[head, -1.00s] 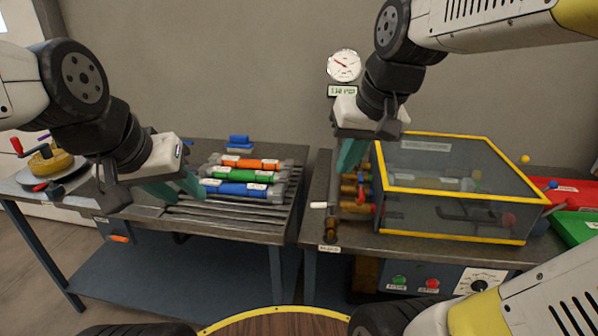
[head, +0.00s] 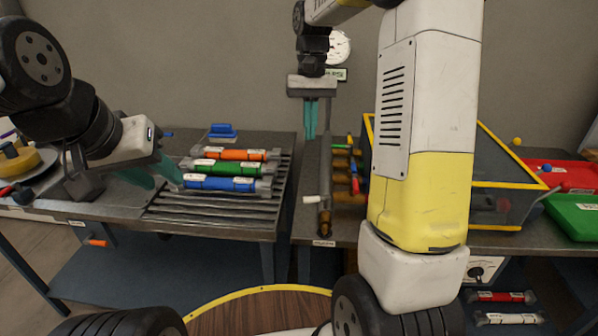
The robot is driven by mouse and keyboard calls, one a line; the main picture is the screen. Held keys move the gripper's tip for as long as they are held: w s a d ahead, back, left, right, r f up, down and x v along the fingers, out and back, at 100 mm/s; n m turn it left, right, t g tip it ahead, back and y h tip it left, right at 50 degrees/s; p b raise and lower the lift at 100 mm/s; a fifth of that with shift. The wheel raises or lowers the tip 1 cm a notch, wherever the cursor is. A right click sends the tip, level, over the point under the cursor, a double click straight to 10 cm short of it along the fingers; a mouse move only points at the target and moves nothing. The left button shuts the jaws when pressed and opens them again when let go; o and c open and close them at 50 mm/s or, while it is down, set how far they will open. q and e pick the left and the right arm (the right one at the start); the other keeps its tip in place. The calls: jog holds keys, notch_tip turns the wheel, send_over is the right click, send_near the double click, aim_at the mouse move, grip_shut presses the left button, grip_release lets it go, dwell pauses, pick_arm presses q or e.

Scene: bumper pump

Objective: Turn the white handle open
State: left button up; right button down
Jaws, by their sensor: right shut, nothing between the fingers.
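The small white handle (head: 311,199) sticks out to the left from the pipe manifold (head: 325,180) near the front left of the right table. My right gripper (head: 310,136) points down above and behind the handle, apart from it. Its teal fingers are together with nothing between them. My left gripper (head: 158,184) is over the left table, beside the left ends of the colored tubes. Its fingers stand apart and it looks empty.
Orange, green and blue tubes (head: 222,184) lie on the slatted rack. The yellow-edged clear box (head: 508,184) is partly hidden behind my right arm. Red (head: 560,176) and green (head: 578,215) trays stand at the far right. A gauge (head: 339,47) is on the wall.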

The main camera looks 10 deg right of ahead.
jog(key=w+f+g, duration=0.1)
jog(key=w+f, duration=0.2)
jog(key=f, duration=0.1)
jog(key=s+f, duration=0.6)
jog(key=f, duration=0.4)
jog(key=shift+s+a+f, duration=0.15)
jog(key=shift+s+a, duration=0.05)
jog(key=shift+s, duration=0.1)
